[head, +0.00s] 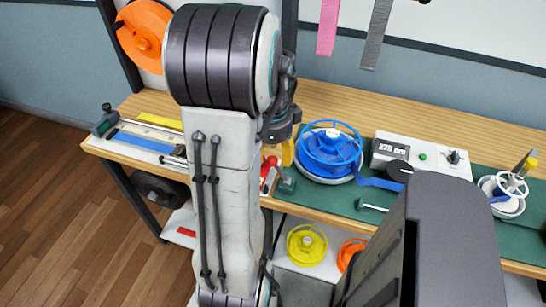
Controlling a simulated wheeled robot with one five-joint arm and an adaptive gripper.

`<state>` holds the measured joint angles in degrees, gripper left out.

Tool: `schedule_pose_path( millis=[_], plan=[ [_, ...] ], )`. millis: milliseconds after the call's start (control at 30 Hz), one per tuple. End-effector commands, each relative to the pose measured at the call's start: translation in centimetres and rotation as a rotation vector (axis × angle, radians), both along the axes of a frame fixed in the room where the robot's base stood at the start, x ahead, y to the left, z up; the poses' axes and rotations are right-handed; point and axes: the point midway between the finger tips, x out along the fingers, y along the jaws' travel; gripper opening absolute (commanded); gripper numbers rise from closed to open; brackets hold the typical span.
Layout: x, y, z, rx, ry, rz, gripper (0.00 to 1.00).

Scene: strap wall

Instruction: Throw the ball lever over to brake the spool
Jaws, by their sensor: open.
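The blue spool (332,147) lies flat on the bench in a light round base, with blue strap running off to its right. A small red part (269,171) and a dark green block (287,182) sit just left of the spool. The red part may belong to the ball lever, but my arm hides much of it and I cannot tell its position. My gripper (281,154) is open, pointing down above these parts, left of the spool. Its fingers are mostly hidden behind my arm, and I cannot tell whether they touch anything.
A white-wheeled device (510,187) is at the far right. Tools and a yellow strip (160,121) lie at left. An orange spool (145,36) hangs above; a yellow spool (306,245) sits below.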

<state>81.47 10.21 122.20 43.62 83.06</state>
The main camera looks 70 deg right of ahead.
Motion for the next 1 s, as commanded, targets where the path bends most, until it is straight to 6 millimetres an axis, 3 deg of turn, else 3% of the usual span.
schedule_pose_path(
  millis=[300, 733, 1000],
  plan=[
    [0.1, -0.1, -2.7, 0.001, 0.0, 0.002, 0.52],
    [0.1, -0.2, -3.2, 0.0, 0.0, 0.002, 0.55],
    [0.1, -0.2, -3.1, -0.001, 0.0, 0.002, 0.31]
  ],
)
